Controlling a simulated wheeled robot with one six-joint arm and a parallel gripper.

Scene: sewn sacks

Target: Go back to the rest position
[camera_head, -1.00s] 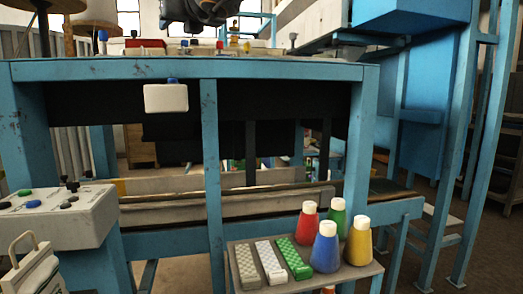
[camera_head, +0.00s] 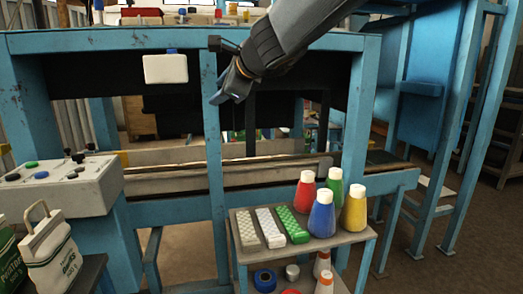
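My gripper (camera_head: 222,92) hangs at the end of my dark grey arm, which comes in from the top right. It is in front of the blue frame's middle post, well above the small shelf. I see it from the side, and its fingertips are too small and dark to tell whether they are open or shut. I make out nothing held in it.
A blue steel frame (camera_head: 120,42) spans the view. Below right, a shelf (camera_head: 345,241) holds red, green, blue and yellow bottles and several ribbed blocks. A grey control box (camera_head: 75,190) and sacks (camera_head: 52,248) stand at left. Brown floor is free at right.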

